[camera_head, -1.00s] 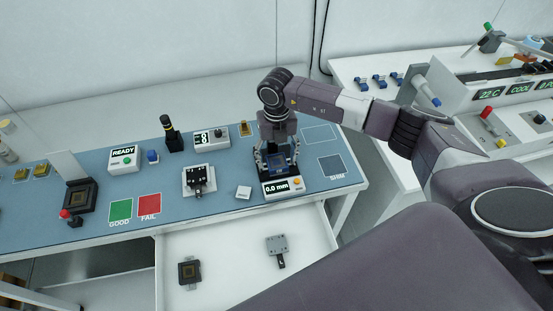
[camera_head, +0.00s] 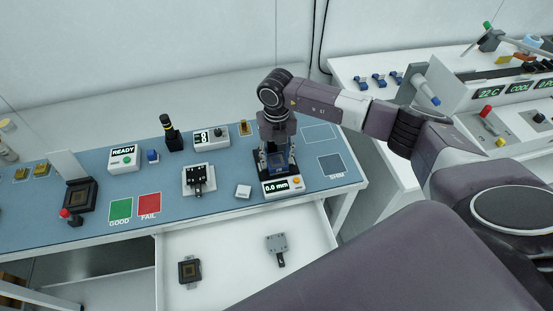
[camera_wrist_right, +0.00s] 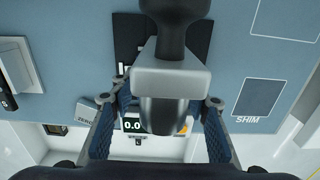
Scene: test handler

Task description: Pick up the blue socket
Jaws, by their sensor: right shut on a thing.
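The blue socket (camera_head: 278,159) is at the black measuring stand near the right end of the blue-topped bench, behind the 0.0 mm display. My right gripper (camera_head: 277,162) reaches down over it from above, shut on it with one finger on each side. In the right wrist view the fingers (camera_wrist_right: 160,112) flank a grey block with a dark cylinder (camera_wrist_right: 170,80). That block hides the socket and the fingertip contact there. I cannot tell whether the socket is lifted off its seat. My left gripper is not in view.
The 0.0 mm display (camera_head: 283,186) stands directly in front. A small white ZERO block (camera_head: 243,191) is to its left and the SHIM pad (camera_head: 331,165) to its right. A white fixture (camera_head: 199,181) lies further left. The open drawer (camera_head: 225,248) holds two parts.

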